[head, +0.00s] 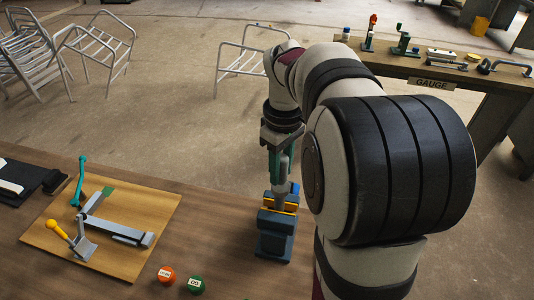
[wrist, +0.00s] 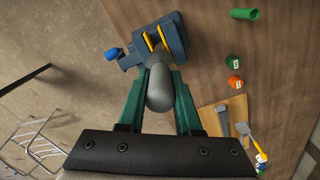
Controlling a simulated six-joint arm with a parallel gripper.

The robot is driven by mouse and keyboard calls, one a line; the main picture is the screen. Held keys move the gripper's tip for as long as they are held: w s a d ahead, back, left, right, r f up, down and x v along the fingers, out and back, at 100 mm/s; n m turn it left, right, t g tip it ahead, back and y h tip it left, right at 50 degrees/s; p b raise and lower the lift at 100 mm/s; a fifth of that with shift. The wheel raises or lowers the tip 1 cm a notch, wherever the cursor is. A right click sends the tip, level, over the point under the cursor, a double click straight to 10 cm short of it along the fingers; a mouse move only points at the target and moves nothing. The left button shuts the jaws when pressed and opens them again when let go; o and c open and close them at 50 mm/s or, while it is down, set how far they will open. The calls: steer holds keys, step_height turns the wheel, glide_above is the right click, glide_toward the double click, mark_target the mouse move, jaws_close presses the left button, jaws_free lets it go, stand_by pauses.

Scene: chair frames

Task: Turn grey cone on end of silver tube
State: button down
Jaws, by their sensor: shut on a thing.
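A blue vise (head: 275,243) with yellow jaws stands on the wooden bench, and it also shows in the wrist view (wrist: 174,42). A grey tube (head: 280,198) stands upright from between its jaws. A smooth grey rounded piece, which looks like the grey cone (wrist: 160,92), sits in line with the tube at its upper end. My gripper (wrist: 163,80) has green fingers on either side of this piece and is shut on it, pointing down above the vise. The exact joint between cone and tube is hard to make out.
Left of the vise lies a wooden board (head: 150,225) with a grey lever fixture and a yellow-handled tool. An orange round piece (head: 166,275) and a green round piece (head: 196,285) lie near the front. A bench marked GAUGE (head: 432,84) stands behind, right.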

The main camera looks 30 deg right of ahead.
steer(key=m, duration=0.3)
steer(key=shift+m, duration=0.3)
steer(key=shift+f, duration=0.1)
steer(key=n, duration=0.8)
steer(key=m, duration=0.4)
steer(key=shift+m, duration=0.3)
steer(key=m, duration=0.3)
